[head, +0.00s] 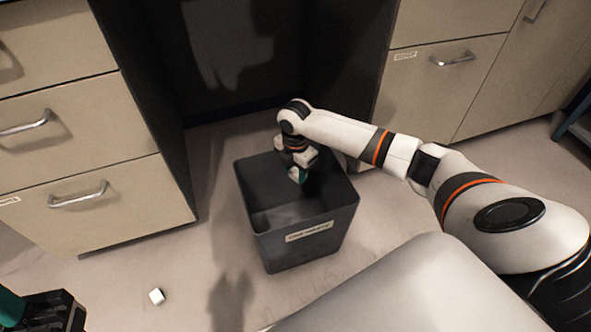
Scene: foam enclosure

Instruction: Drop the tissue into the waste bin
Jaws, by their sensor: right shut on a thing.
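The waste bin (300,225) is a dark grey, open-topped square bin with a label on its front, upright on the floor. My right gripper (299,172) reaches over the bin from the right and points down at its opening. It is shut on a small white piece, which I take to be the tissue (294,173); the fingers hide part of it. The bin's floor is partly in shadow.
Beige drawer cabinets stand at the left (95,160) and at the back right (440,85). A dark recess lies between them. The floor left of the bin is mostly clear.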

